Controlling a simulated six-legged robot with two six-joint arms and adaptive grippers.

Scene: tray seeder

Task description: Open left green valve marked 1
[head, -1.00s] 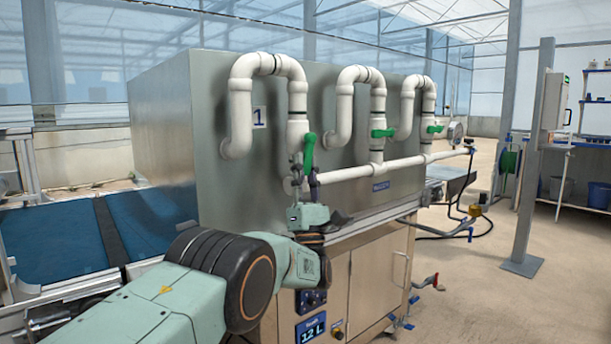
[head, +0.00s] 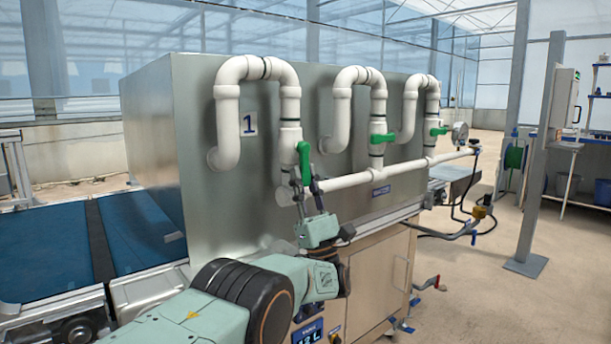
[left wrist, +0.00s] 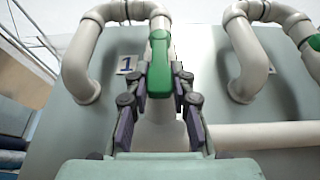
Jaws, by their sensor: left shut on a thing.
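The left green valve handle (head: 304,163) sits on the white pipe beside the plate marked 1 (head: 249,124). The handle points down along the pipe. My left gripper (head: 305,184) comes up from below and is shut on the handle's lower part. In the left wrist view the green handle (left wrist: 160,75) lies between the two dark fingers of the gripper (left wrist: 160,82), with the number 1 plate (left wrist: 127,65) to its left. My right gripper is not in view.
Two more green valves, the middle one (head: 383,138) and the right one (head: 439,131), have handles turned sideways. A white horizontal pipe (head: 350,181) runs just right of my gripper. The metal housing (head: 150,145) is close behind. Blue belts (head: 45,250) lie at left.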

